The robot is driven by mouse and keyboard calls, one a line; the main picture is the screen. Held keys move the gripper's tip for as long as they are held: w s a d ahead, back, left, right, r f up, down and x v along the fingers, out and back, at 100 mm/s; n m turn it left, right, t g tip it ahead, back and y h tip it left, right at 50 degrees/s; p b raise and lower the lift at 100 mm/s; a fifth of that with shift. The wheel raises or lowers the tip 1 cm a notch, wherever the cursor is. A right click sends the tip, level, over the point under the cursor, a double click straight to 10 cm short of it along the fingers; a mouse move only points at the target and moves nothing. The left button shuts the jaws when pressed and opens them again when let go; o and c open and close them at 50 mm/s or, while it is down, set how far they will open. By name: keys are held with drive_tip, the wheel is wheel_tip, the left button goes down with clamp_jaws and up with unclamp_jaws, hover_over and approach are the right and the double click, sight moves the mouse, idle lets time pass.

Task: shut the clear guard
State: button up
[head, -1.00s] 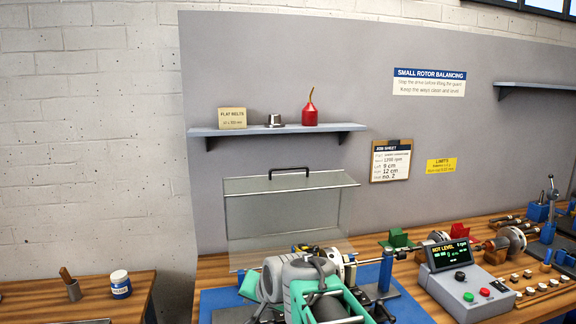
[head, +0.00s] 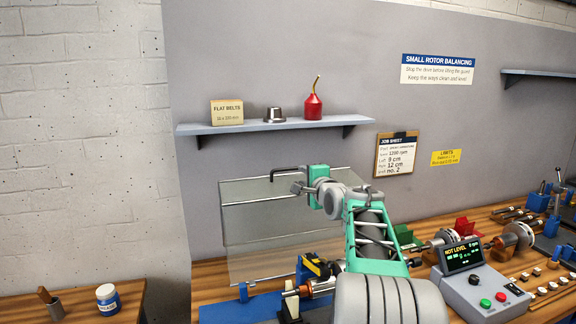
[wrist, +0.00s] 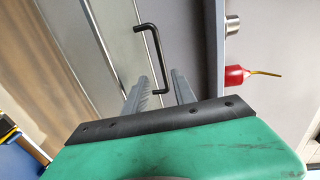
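The clear guard (head: 262,222) stands raised behind the balancing machine, a see-through panel with a black bar handle (head: 287,168) at its top edge. My gripper (head: 298,187) is at the right end of this handle in the head view. In the wrist view the fingers (wrist: 160,88) are apart, and one end of the handle (wrist: 152,55) appears between their tips. I cannot tell whether either finger touches it. The guard panel (wrist: 95,50) fills the left part of that view. My arm hides much of the machine and rotor below.
A shelf (head: 250,126) above the guard holds a belt box (head: 227,112), a metal cup (head: 275,114) and a red oil can (head: 313,104). A control box (head: 472,280) with lit display stands at right on the bench. A job sheet (head: 396,154) hangs on the backboard.

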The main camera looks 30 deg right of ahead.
sight(296, 169)
drive_tip(key=shift+w+d+r, duration=0.15)
drive_tip(key=shift+w+d, duration=0.15)
drive_tip(key=shift+w, duration=0.35)
drive_tip(key=p+x, duration=0.3)
drive_tip(key=x, duration=0.4)
drive_tip(key=shift+s, duration=0.1)
drive_tip(key=shift+c, duration=0.5)
clamp_jaws()
